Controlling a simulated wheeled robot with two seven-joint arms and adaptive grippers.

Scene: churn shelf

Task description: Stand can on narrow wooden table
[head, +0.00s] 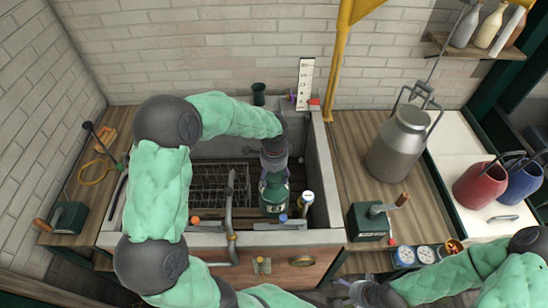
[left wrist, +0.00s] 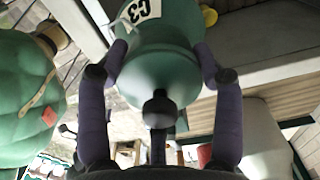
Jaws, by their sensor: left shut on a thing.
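A green can (head: 273,198) with a white label shows over the right part of the grey sink (head: 318,165), upright or nearly so. My left gripper (head: 273,163) reaches it from above and is shut on it. In the left wrist view the can (left wrist: 165,60) sits between the two fingers (left wrist: 160,75), and its label carries dark characters. I cannot tell whether the can touches the sink floor. A narrow wooden table (head: 352,135) stands right of the sink. My right gripper (head: 352,291) is at the bottom edge, small and partly cut off; its jaws are unclear.
On the wooden table stand a large metal milk can (head: 398,145) and a dark green box with a crank (head: 368,221). Bare wood lies left of the milk can. A yellow post (head: 338,55) rises behind. A wire rack (head: 208,185) and a tap (head: 230,215) are at the sink.

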